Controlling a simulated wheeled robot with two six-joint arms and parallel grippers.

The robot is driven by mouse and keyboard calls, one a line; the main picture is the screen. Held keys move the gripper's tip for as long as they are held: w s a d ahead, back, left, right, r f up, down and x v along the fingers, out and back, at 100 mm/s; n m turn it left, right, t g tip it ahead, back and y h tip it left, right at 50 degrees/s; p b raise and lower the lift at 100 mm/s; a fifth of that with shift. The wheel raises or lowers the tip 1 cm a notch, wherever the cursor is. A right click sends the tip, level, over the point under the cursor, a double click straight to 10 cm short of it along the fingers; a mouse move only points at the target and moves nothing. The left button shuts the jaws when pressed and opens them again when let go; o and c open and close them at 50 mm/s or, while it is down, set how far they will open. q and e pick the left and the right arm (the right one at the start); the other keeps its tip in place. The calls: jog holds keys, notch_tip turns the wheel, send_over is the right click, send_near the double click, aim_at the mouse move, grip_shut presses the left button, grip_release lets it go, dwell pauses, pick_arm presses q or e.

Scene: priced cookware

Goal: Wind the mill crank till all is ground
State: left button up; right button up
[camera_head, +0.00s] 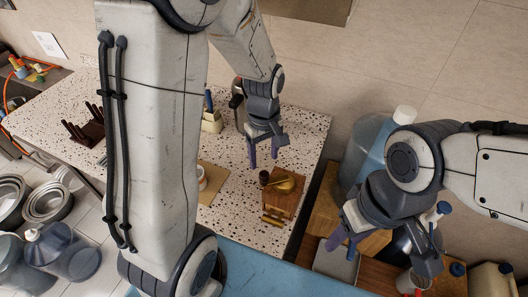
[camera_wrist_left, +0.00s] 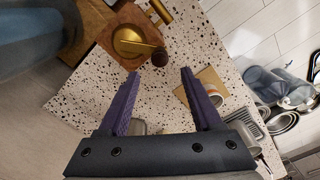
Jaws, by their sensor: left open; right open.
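The mill (camera_head: 281,200) is a wooden box with a brass bowl and a crank arm ending in a dark round knob (camera_head: 264,177). It stands near the right end of the speckled counter. In the left wrist view the mill (camera_wrist_left: 112,42) is at the top, its knob (camera_wrist_left: 160,58) just beyond my fingertips. My left gripper (camera_head: 263,158) is open and empty, fingers pointing down, close to the knob without visibly holding it. My right gripper (camera_head: 344,246) is open, off the counter's right side. What is inside the mill cannot be seen.
The speckled counter (camera_head: 312,128) holds a tan board (camera_head: 214,180) with a small cup, partly behind my arm, and a utensil holder (camera_head: 212,122). A large blue water jug (camera_head: 366,150) stands right of the counter. Metal pots (camera_head: 47,203) sit at far left.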

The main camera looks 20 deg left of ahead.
aim_at(264, 174)
pick_arm(q)
notch_tip(264, 174, down, 9)
jog(key=b, duration=0.7)
jog(key=shift+r, duration=0.2)
